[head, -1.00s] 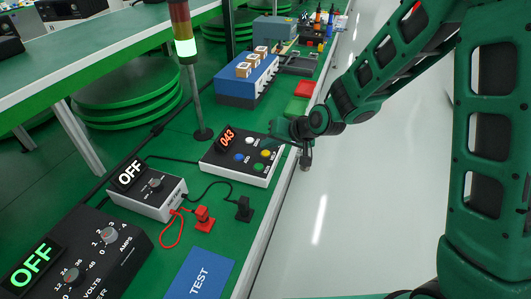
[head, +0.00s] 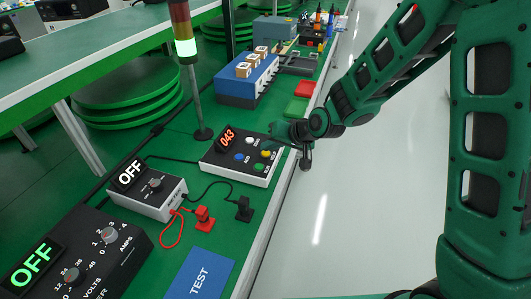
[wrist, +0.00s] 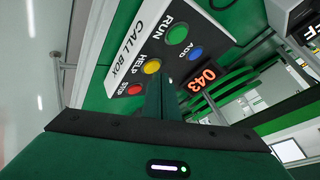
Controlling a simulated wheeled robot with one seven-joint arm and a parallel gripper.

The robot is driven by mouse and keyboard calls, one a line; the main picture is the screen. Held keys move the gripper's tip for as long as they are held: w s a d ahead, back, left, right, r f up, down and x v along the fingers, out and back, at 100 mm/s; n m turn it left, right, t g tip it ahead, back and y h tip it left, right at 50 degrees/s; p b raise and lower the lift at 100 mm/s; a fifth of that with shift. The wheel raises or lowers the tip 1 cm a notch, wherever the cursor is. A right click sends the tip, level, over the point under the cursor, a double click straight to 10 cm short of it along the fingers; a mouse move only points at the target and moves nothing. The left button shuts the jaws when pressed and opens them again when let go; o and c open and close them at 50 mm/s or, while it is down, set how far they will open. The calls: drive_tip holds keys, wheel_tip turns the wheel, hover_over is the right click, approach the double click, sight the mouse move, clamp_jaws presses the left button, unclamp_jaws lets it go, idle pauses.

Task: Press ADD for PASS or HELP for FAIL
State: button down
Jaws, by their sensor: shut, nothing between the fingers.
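The white call box (head: 236,168) stands on the green bench, with an orange display reading 043 (wrist: 205,84). In the wrist view its face carries a green RUN button (wrist: 177,35), a blue ADD button (wrist: 196,54), a yellow HELP button (wrist: 152,66) and a red STOP button (wrist: 134,89). My gripper (wrist: 167,82) is shut and empty, its tips over the box beside HELP. Contact cannot be told. In the head view my gripper (head: 270,141) covers part of the box's far right side. The blue ADD button (head: 239,157) is clear of it.
The blue TEST mat (head: 202,272) is bare. Red (head: 204,218) and black (head: 244,208) clips lie near a white meter (head: 148,196) reading OFF. A black supply (head: 75,255) also reads OFF. A signal tower (head: 186,48) glows pale green. Trays and a blue unit stand farther back.

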drive_tip(key=shift+f, duration=0.4)
idle(0.3)
drive_tip(key=shift+r, duration=0.8)
drive_tip(key=shift+r, duration=2.55)
drive_tip(key=shift+d, duration=0.1)
